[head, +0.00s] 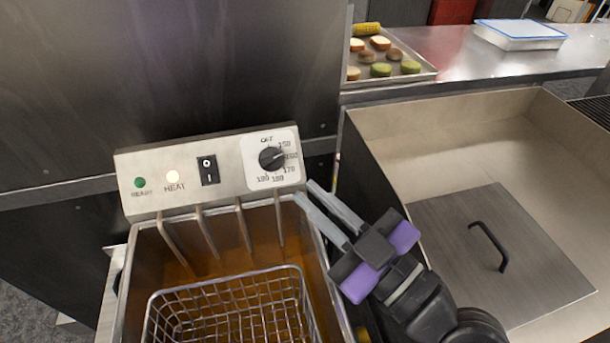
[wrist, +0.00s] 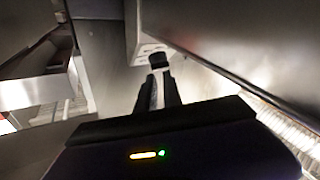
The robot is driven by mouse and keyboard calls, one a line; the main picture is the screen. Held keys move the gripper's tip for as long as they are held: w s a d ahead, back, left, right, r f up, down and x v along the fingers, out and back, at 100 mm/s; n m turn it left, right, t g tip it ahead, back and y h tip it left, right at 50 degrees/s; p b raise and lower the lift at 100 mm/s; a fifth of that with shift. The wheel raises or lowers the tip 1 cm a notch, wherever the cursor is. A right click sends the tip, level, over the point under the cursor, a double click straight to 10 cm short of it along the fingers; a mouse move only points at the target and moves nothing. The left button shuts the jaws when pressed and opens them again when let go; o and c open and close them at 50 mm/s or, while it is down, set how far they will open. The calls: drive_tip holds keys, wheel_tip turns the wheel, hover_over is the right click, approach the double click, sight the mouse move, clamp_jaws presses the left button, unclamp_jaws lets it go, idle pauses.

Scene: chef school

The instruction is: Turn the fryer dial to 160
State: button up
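The fryer dial (head: 272,158) is a round black knob on a white plate at the right end of the fryer's control panel (head: 225,183). Its pointer faces right, at about the 160 mark. My gripper (head: 306,194) is below and right of the dial in the head view, its two grey fingers apart with a narrow, empty gap. In the wrist view the fingertips (wrist: 158,80) point at a dark knob (wrist: 159,61), which looks like the dial, just beyond them. I cannot tell whether they touch it; the head view shows them clear of it.
A wire basket (head: 235,310) sits in the oil below the panel. A black rocker switch (head: 208,170) and a lit heat lamp (head: 173,176) are left of the dial. A steel basin with a handled lid (head: 500,255) is at right; a food tray (head: 420,72) is behind.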

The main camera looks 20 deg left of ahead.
drive_tip(key=shift+n+g, duration=0.9)
drive_tip(key=s+a+r+p, duration=0.1)
drive_tip(key=r+p, duration=0.1)
drive_tip(key=s+a+r+p, duration=0.1)
drive_tip(key=a+r+p, duration=0.1)
drive_tip(key=r, duration=0.1)
drive_tip(key=s+a+r+p, duration=0.1)
drive_tip(key=r+p, duration=0.1)
drive_tip(key=shift+a+r, duration=0.25)
drive_tip(key=shift+a, duration=0.05)
clamp_jaws()
drive_tip(key=s+a+r+h+p, duration=0.25)
drive_tip(key=a+r+p, duration=0.2)
drive_tip(key=p, duration=0.45)
drive_tip(key=m+t+h+p, duration=0.3)
drive_tip(key=m+h+p, duration=0.2)
drive_tip(key=m+h, duration=0.15)
hover_over(275, 153)
drive_tip(key=a, duration=0.1)
drive_tip(key=shift+m, duration=0.35)
drive_tip(key=f, duration=0.5)
drive_tip(key=shift+w+a, duration=0.15)
drive_tip(key=shift+a, duration=0.05)
drive_tip(key=shift+s+d+f, duration=0.6)
drive_tip(key=shift+d+f, duration=0.15)
drive_tip(key=shift+d, duration=0.2)
drive_tip(key=shift+s+d+f, duration=0.25)
drive_tip(key=shift+d+f, duration=0.2)
drive_tip(key=shift+f, duration=0.15)
